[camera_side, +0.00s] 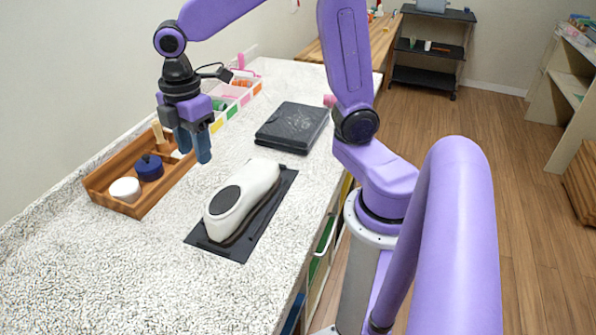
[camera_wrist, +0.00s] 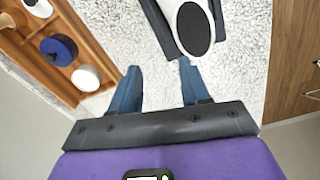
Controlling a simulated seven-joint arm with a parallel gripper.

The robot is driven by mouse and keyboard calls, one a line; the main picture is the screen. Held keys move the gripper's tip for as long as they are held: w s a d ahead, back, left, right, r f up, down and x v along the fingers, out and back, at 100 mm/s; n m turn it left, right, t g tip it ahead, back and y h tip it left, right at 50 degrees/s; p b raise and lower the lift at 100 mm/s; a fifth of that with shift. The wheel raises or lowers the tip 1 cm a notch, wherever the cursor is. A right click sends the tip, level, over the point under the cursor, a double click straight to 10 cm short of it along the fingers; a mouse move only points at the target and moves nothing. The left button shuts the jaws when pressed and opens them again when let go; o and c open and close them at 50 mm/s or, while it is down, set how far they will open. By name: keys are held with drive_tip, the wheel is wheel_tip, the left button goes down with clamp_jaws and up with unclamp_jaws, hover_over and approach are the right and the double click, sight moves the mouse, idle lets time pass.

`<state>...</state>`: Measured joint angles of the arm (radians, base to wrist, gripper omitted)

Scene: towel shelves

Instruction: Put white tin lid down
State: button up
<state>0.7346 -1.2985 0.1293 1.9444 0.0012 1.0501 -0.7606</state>
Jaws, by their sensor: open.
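My gripper (camera_side: 194,154) is open and empty above the counter, beside the wooden tray; its two blue fingers are apart in the wrist view (camera_wrist: 159,67). A round white lid-like piece (camera_side: 125,189) lies in the near end of the tray, and a white round piece also shows in the wrist view (camera_wrist: 86,78), left of the fingers. A second white piece (camera_wrist: 38,8) is in the tray in the wrist view, partly cut off. In the side view a white piece behind my fingers is mostly hidden. I cannot tell which is the tin lid.
The wooden tray (camera_side: 101,196) also holds a dark blue knobbed piece (camera_side: 149,167). A white elongated object (camera_side: 243,197) with a dark oval sits on a black mat (camera_side: 218,248). A black flat case (camera_side: 292,126) lies behind it. The front-left counter is clear.

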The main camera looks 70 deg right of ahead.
drive_tip(key=s+d+f+m, duration=0.1)
drive_tip(key=s, duration=0.9)
drive_tip(key=s+d+f+m, duration=0.1)
drive_tip(key=s+f, duration=0.1)
drive_tip(key=s, duration=0.8)
drive_tip(key=shift+s+d+m, duration=0.15)
drive_tip(key=shift+d+m, duration=0.15)
